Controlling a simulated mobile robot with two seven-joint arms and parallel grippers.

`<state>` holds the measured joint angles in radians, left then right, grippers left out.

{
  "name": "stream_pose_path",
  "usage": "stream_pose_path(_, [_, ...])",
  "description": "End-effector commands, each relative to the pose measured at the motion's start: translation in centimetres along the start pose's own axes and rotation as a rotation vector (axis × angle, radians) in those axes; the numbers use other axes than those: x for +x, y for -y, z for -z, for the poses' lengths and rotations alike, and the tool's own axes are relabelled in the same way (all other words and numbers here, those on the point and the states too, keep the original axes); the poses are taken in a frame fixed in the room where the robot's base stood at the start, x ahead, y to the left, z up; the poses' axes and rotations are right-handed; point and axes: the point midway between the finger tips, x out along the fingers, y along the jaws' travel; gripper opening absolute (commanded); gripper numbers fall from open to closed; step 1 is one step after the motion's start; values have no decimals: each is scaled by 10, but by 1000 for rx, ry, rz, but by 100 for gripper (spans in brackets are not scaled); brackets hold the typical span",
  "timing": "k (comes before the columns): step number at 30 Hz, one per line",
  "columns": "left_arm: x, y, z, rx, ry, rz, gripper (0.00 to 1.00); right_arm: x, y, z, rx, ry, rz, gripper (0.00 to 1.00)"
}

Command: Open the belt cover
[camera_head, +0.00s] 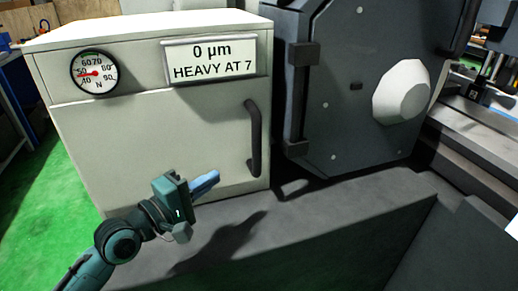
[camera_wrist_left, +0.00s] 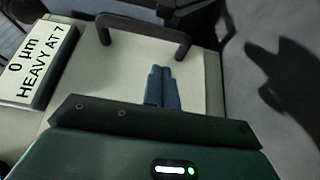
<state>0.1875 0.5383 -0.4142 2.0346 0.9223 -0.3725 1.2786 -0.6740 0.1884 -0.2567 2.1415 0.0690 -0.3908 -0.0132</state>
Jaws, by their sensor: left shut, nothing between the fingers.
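A dark grey cover (camera_head: 345,100), with hinge blocks on its left edge, a pale round boss and a dark handle (camera_head: 466,25) at upper right, stands closed. A white cabinet (camera_head: 170,125) beside it has a closed front with a dark bar handle (camera_head: 254,138). No label shows which one is the belt cover. My left gripper (camera_head: 207,182) is shut and empty, in front of the cabinet's lower front, left of the bar handle. In the left wrist view, its blue fingers (camera_wrist_left: 160,72) point toward the bar handle (camera_wrist_left: 143,35), apart from it. My right gripper is out of view.
The cabinet carries a round gauge (camera_head: 95,74) and a sign (camera_head: 210,60) reading "0 µm HEAVY AT 7". A grey ledge (camera_head: 330,215) runs below the cabinet and cover. Machine rails (camera_head: 475,140) lie at right. Green floor (camera_head: 50,195) is clear at left.

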Motion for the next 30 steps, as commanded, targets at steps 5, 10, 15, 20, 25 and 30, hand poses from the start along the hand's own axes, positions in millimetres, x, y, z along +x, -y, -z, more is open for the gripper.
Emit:
stream_pose_path(5, [6,0,1,0,-1,-1,0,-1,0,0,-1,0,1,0])
stream_pose_path(10, [30,-2,0,-1,0,-2,0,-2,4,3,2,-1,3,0])
stream_pose_path(15, [62,-1,1,-1,-1,-2,0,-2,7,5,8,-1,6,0])
stream_pose_path(20, [86,-1,1,0,-1,-1,0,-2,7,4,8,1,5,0])
stream_pose_path(25, [98,0,0,1,0,0,0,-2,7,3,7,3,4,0])
stream_pose_path(30, [100,0,0,1,-1,0,0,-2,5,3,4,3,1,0])
